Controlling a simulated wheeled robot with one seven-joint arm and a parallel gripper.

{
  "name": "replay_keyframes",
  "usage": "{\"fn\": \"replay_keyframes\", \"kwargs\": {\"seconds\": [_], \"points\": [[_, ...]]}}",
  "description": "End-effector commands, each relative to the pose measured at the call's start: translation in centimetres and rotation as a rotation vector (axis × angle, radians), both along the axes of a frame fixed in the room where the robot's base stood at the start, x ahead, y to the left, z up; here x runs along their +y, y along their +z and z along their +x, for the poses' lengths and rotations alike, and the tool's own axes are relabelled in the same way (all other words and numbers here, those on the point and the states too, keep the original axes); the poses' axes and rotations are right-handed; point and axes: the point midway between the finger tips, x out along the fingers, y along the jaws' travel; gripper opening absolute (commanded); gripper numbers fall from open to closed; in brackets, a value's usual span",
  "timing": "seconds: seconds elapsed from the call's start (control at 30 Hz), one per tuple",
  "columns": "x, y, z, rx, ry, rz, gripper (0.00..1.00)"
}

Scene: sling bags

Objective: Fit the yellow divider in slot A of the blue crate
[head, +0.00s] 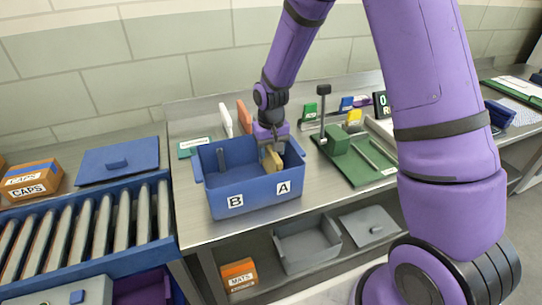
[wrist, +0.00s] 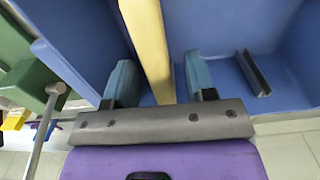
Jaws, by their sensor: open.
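The blue crate (head: 240,184) stands on the metal bench, with labels B on the left and A on the right of its front. The yellow divider (head: 272,160) is inside the crate on the A side. My gripper (head: 271,147) is above and partly inside the crate at the divider. In the wrist view the divider (wrist: 147,38) runs between the two blue fingers of my open gripper (wrist: 160,76), with a gap visible at each side. A dark slot channel (wrist: 253,73) shows in the other part of the crate. The divider's lower edge is hidden, so its seating cannot be told.
A green fixture (head: 368,160) with a post stands right of the crate. White (head: 225,121) and orange (head: 244,117) panels stand behind it. A roller conveyor (head: 85,232) and a blue lid (head: 118,161) are at left. A grey bin (head: 306,245) is on the shelf below.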

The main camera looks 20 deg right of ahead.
Motion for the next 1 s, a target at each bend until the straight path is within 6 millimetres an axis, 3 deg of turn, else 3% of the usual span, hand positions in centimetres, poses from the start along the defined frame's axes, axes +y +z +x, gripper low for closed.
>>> {"fn": "replay_keyframes", "kwargs": {"seconds": [0.2,0.4,0.6,1.0], "points": [[0.0,4.4,0.1,-0.005,0.000,0.000,0.51],[0.0,7.1,0.1,-0.003,-0.001,0.000,0.51],[0.0,8.0,0.0,-0.001,0.000,0.000,0.51],[0.0,8.1,0.0,-0.001,0.000,0.000,0.51]]}}
